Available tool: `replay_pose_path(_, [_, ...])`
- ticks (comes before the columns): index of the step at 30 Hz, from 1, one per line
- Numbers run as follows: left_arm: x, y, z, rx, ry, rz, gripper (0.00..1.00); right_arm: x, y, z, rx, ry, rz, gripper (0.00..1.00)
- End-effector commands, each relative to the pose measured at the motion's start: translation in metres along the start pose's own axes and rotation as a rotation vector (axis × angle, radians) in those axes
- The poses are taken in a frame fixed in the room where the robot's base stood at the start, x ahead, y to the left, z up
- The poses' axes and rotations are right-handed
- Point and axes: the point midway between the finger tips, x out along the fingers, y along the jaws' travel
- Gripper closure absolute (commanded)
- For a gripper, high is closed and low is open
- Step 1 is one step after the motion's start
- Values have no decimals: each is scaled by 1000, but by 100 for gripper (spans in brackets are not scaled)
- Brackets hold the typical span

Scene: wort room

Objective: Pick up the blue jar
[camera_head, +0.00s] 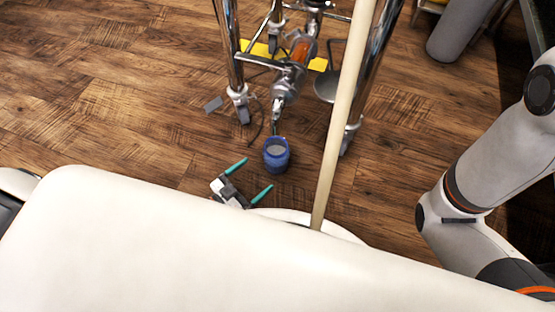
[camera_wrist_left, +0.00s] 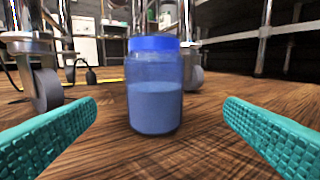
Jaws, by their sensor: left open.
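The blue jar (camera_head: 277,158) stands upright on the wooden floor, in front of a wheeled metal frame. In the left wrist view the jar (camera_wrist_left: 155,90) has a bright blue lid and a translucent blue body, with paler blue contents in its lower part. My left gripper (camera_head: 255,174) is open, its two teal fingers spread and its tips pointing at the jar. The jar appears just beyond the fingertips, centred between them in the wrist view and touching neither. My right gripper is out of view; only part of my right arm shows.
The metal frame (camera_head: 232,50) has chrome legs on casters (camera_head: 240,105) close behind the jar. A pale pole (camera_head: 342,115) slants down to the right of the jar. A grey cylinder (camera_head: 462,28) is at the far right.

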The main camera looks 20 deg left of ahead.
Motion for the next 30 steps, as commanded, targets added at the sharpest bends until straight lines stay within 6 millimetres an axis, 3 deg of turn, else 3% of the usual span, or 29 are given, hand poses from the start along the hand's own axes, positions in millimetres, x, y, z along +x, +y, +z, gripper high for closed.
replay_pose_path(1, [11,0,-3,0,-6,0,7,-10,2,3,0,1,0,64])
replay_pose_path(6, [37,0,-2,0,-3,-1,7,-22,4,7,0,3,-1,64])
replay_pose_path(14, [57,3,0,0,-3,-1,7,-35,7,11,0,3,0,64])
replay_pose_path(21, [90,7,5,-1,-2,-1,7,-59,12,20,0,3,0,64])
replay_pose_path(30, [99,7,9,-1,1,-1,7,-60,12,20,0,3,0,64])
